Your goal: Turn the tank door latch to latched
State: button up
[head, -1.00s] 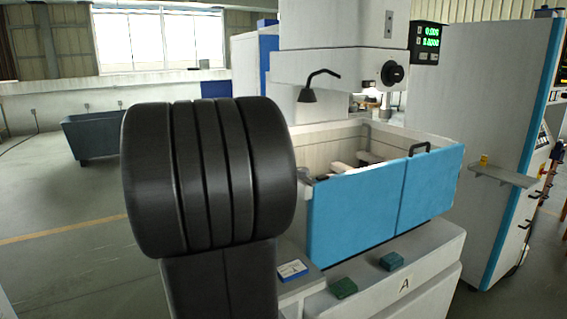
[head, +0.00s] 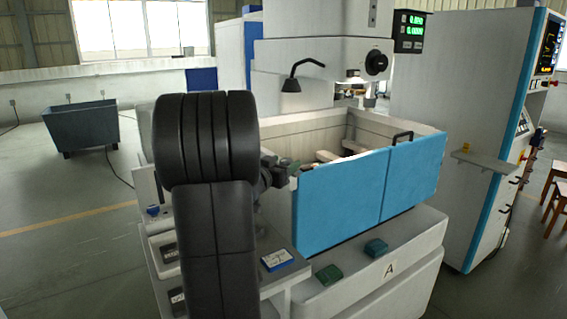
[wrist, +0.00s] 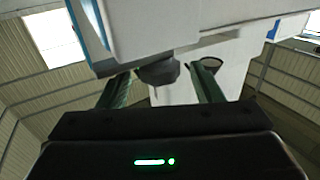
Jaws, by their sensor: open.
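The tank has blue front doors (head: 340,200) with a seam between two panels. A black handle (head: 402,137) stands at the top edge near that seam; I cannot tell its latch setting. My gripper (head: 290,168) is by the tank's near left corner, left of the handle and apart from it, partly hidden by my arm. In the wrist view my gripper (wrist: 160,76) has its two green fingers spread with nothing held. That view tilts upward, and the handle cannot be made out there.
A white machine head with a black knob (head: 375,62) and a bent black lamp (head: 291,84) overhang the tank. Green pads (head: 328,274) lie on the base ledge. A tall white cabinet (head: 455,110) with a small shelf stands right. Floor at left is open near a grey bin (head: 82,127).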

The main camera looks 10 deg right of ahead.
jog(key=shift+w+d, duration=0.15)
jog(key=shift+d, duration=0.05)
jog(key=c, duration=1)
